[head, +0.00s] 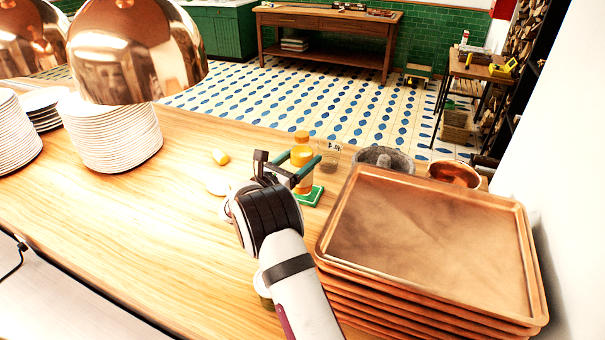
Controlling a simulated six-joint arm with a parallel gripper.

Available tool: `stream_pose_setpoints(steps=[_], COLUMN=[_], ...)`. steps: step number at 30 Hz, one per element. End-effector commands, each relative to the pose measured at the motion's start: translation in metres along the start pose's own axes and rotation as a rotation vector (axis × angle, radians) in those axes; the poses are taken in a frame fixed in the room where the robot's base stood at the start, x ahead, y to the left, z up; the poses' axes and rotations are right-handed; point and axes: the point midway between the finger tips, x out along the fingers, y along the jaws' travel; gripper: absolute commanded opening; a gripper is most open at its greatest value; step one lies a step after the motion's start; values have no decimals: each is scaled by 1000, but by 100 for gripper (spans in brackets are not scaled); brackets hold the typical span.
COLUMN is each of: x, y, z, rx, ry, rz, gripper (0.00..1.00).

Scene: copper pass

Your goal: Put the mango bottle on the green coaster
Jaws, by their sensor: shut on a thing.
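The mango bottle (302,155) is orange-yellow with an orange cap and looks upright. The green coaster (313,197) lies on the wooden counter directly below the bottle in the head view. The bottle's lower part shows against the coaster, but my gripper and wrist hide part of both. I cannot tell whether the bottle's base touches the coaster.
A tall stack of copper trays (525,260) stands close on the right. Behind are a clear glass (330,157), a grey bowl (388,157) and a copper bowl (455,172).

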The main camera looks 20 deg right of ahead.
Motion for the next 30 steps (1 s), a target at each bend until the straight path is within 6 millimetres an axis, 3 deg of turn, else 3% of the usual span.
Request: stream_pose_setpoints(steps=[6, 15, 16, 20, 28, 30], x=[0, -1, -1, -1, -1, -13], y=[0, 0, 0, 0, 0, 1], z=[-35, -37, -38, -38, -34, -35], rx=[0, 1, 0, 0, 1, 0], ry=[-1, -1, 0, 0, -1, 0], rz=[1, 1, 1, 1, 1, 3], gripper=[0, 0, 77, 100, 100, 100])
